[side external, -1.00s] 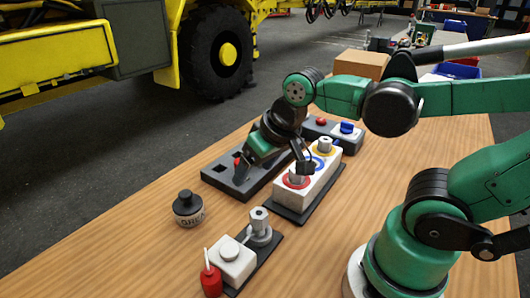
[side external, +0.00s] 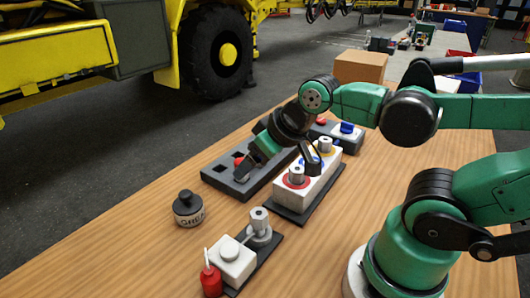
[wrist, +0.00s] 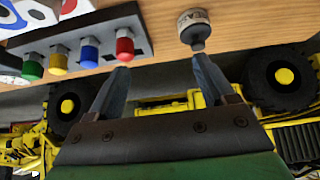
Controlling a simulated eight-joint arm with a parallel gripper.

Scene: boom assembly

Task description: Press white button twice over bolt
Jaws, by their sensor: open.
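The white button (side external: 229,249) is a round cap on a white box at the front of the table. A grey metal bolt (side external: 259,220) stands upright on a round grey base just right of the box, on the same dark plate. My gripper (side external: 278,170) is farther back, over the dark block and the white ring box, well apart from the button. In the wrist view my gripper (wrist: 160,68) has its fingers spread, with nothing between them. The white button and this bolt are not visible in the wrist view.
The dark block with coloured pegs (wrist: 130,20) and a labelled jar (side external: 188,208) stand nearby. The white box with coloured rings (side external: 318,178) carries more bolts. A red bottle (side external: 211,281) stands against the button box. Bare table (side external: 120,250) lies left of the jar.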

